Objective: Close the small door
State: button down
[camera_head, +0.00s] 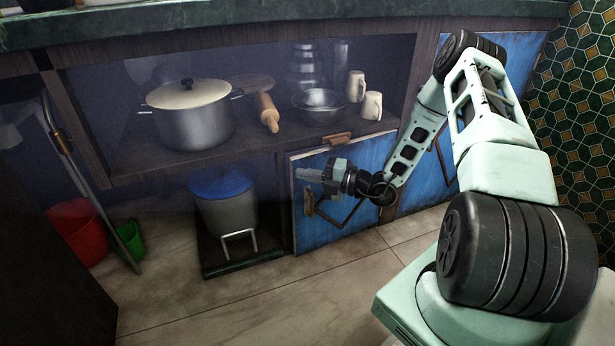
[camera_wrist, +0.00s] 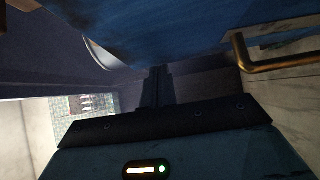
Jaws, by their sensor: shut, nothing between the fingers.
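In the wrist view, a blue panel (camera_wrist: 170,25) fills the top, with a brass handle (camera_wrist: 275,63) at the right. My gripper's dark fingers (camera_wrist: 156,88) are together, with nothing between them.
Left of the door, an open compartment holds a grey bin (camera_head: 228,213) with a blue lid. The shelf above holds a pot (camera_head: 190,122), a rolling pin (camera_head: 267,112) and bowls (camera_head: 318,105). Red (camera_head: 77,232) and green (camera_head: 128,240) buckets stand left. The floor in front is clear.

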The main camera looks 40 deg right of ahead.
aim_at(305, 167)
jog(key=shift+m+t+h, duration=0.5)
jog(key=shift+m+h, duration=0.1)
jog(key=shift+h, duration=0.2)
jog(key=w+p, duration=0.2)
jog(key=p, duration=0.1)
jog(key=w+p, duration=0.1)
jog(key=w, duration=0.1)
jog(key=shift+d+r, duration=0.2)
jog(key=shift+d, duration=0.1)
jog(key=shift+w+d+f+h, duration=0.15)
jog(key=shift+w+h, duration=0.15)
jog(key=shift+w, duration=0.15)
jog(key=shift+s+p, duration=0.1)
jog(key=shift+p, duration=0.25)
